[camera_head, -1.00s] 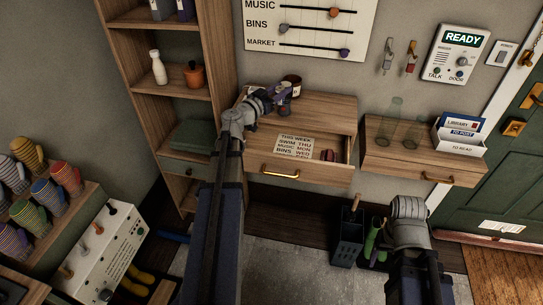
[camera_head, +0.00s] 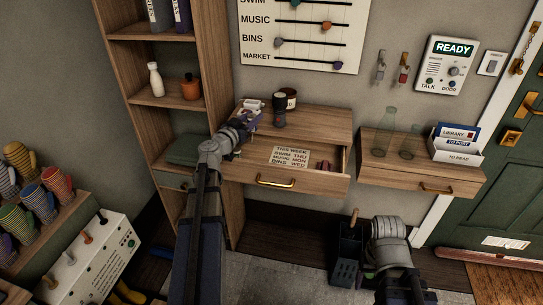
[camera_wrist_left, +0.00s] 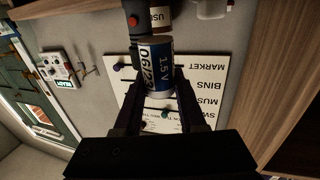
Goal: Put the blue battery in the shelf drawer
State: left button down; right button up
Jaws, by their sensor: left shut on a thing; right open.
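The blue battery (camera_wrist_left: 156,68), with a white band marked 1.5 V, is between the fingers of my left gripper (camera_wrist_left: 157,88) in the left wrist view. My left gripper (camera_head: 248,113) is shut on it above the left part of the shelf drawer in the head view, where the battery is hard to make out. The shelf drawer (camera_head: 268,182) is pulled open, with a brass handle on its front. Inside lie a printed card (camera_head: 291,157) and a small red thing (camera_head: 325,165). Of my right arm only wrist and forearm show at bottom right; its fingers are hidden.
On the shelf top (camera_head: 325,123) stand a dark torch (camera_head: 279,111) and a brown jar (camera_head: 291,97), close to my left gripper. A second shelf (camera_head: 405,172) to the right holds glass vases and a letter rack (camera_head: 457,143). A tall bookcase (camera_head: 215,60) stands on the left.

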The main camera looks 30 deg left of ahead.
pick_arm(q)
notch_tip(320, 180, down, 6)
jog(key=b, duration=0.5)
jog(key=shift+f+b, duration=0.15)
jog(key=shift+b, duration=0.25)
notch_tip(320, 180, down, 3)
jog(key=b, duration=0.3)
jog(key=shift+f, duration=0.2)
